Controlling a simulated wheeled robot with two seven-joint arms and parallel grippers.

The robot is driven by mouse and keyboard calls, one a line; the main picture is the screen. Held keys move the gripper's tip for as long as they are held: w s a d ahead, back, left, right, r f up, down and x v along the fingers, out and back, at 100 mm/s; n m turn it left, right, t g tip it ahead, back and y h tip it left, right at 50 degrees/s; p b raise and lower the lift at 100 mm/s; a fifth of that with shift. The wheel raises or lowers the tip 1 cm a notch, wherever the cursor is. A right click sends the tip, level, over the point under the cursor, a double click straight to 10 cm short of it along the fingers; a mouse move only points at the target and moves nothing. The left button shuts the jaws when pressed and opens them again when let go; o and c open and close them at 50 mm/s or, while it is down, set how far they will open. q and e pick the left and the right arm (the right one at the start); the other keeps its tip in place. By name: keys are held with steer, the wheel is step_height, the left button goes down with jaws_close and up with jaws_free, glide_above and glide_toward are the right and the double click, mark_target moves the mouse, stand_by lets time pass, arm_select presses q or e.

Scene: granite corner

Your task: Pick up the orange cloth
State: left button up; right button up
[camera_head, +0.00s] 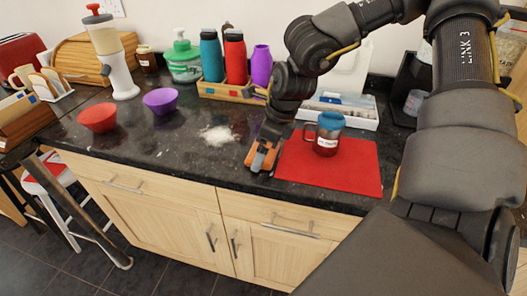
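The orange cloth (261,162) is a small patch of orange at the front edge of the dark granite counter, just left of the red mat. My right arm reaches in from the right. Its dark gripper (264,152) points down at the cloth and covers part of it. The orange shows around and between the dark finger parts. I cannot tell whether the fingers are closed on the cloth or only around it. My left gripper is not in view.
White powder (218,135) lies to the left. A red bowl (98,117) and a purple bowl (160,101) stand farther left. Several bottles stand in a wooden tray (226,92) behind.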

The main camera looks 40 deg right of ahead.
steer(key=shift+c, duration=0.3)
steer(key=c, duration=0.6)
steer(key=shift+r, duration=0.1)
steer(key=shift+c, duration=0.2)
step_height(320, 180, up, 18)
